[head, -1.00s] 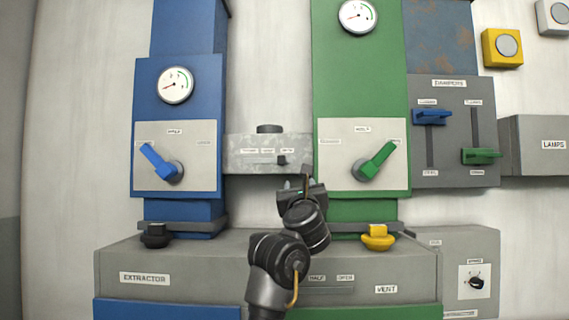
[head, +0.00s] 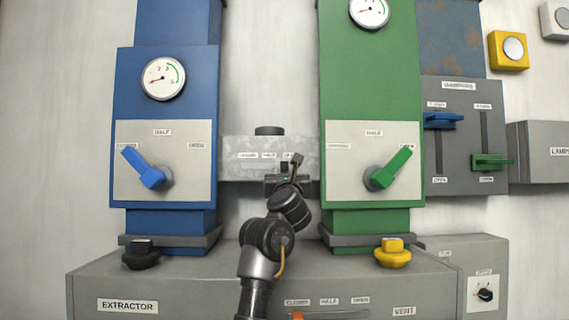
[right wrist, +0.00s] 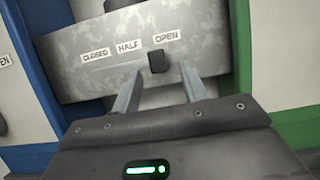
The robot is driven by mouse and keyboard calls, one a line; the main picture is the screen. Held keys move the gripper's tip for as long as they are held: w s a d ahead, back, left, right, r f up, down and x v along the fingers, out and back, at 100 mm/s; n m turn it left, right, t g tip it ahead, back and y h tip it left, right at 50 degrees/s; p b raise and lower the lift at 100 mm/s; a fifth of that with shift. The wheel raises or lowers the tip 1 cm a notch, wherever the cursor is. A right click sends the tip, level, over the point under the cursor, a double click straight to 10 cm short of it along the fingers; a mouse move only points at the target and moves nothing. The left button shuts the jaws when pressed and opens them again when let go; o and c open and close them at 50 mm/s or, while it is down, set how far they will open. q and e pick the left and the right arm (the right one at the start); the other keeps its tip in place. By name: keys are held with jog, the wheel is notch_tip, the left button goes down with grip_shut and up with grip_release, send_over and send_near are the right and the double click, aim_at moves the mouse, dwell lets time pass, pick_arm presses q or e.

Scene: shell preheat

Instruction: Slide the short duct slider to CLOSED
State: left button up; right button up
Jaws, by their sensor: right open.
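The short duct (head: 235,160) is a mottled grey box between the blue and green columns. Its labels read CLOSED, HALF and OPEN from left to right. In the right wrist view its small black slider knob (right wrist: 157,62) sits below the OPEN label, at the right end of the slot (right wrist: 115,65). My right gripper (head: 291,178) is just in front of the duct's lower right part. In the right wrist view its two fingers (right wrist: 162,70) are open, one on each side of the knob; contact cannot be told. My left gripper is not in view.
The blue column (head: 165,105) and green column (head: 370,80) flank the duct closely, each with a lever. A grey bench (head: 210,285) lies below, with black (head: 142,254) and yellow (head: 392,254) knobs on top. Another labelled slot with an orange handle (head: 297,316) is on its front.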

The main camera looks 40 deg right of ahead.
aim_at(285, 167)
jog(key=x, duration=0.1)
jog(key=p+x, duration=0.1)
jog(key=x, duration=0.1)
jog(key=shift+w+r, duration=0.25)
jog(key=shift+r, duration=0.1)
jog(key=shift+w+d+p, duration=0.25)
jog(key=shift+w+p, duration=0.1)
grip_shut()
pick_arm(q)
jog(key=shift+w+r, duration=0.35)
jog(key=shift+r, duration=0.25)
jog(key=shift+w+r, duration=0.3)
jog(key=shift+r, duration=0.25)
